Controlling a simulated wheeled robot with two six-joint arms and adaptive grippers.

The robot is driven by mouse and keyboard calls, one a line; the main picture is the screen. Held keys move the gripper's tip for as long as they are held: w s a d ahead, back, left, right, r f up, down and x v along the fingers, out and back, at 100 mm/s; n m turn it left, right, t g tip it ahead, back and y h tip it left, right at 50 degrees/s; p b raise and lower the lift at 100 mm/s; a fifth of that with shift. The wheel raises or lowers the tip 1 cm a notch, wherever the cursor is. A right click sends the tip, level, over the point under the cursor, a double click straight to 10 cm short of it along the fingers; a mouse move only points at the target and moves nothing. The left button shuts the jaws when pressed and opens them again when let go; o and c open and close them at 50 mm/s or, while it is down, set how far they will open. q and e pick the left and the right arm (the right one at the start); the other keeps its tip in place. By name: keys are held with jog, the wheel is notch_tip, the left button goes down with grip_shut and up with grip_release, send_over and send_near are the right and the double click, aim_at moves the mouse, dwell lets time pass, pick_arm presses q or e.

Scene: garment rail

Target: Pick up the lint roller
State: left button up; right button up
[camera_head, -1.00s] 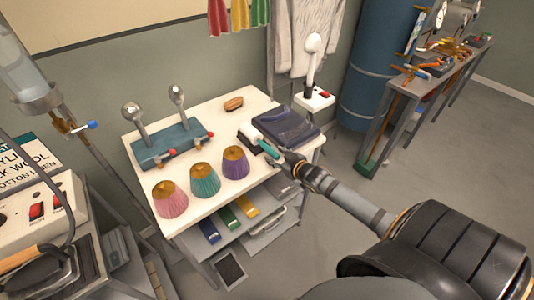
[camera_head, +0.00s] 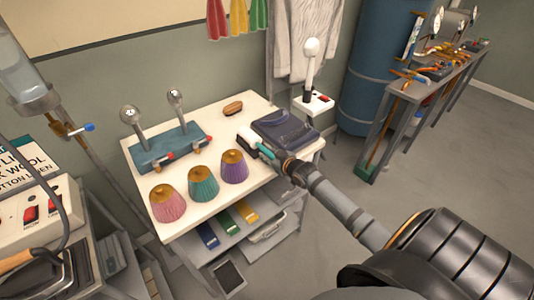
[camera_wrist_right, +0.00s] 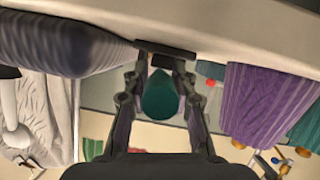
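The lint roller (camera_head: 247,137) has a white head and a teal handle. It is at the right part of the white table, beside the folded navy cloth. My right gripper (camera_head: 279,162) reaches it from the lower right, at the handle end. In the right wrist view the teal handle (camera_wrist_right: 160,95) lies between the two fingers, which close in on its sides; the white head is hidden there. Whether the roller still touches the table is unclear. My left gripper is not in view.
The folded navy cloth (camera_head: 284,130) lies close to the roller. The purple cone (camera_head: 234,166), teal cone (camera_head: 203,184) and pink cone (camera_head: 168,203) stand to its left. A wooden brush (camera_head: 233,108) lies behind. A white steamer stand (camera_head: 312,102) stands beyond the table.

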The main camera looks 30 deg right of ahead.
grip_shut()
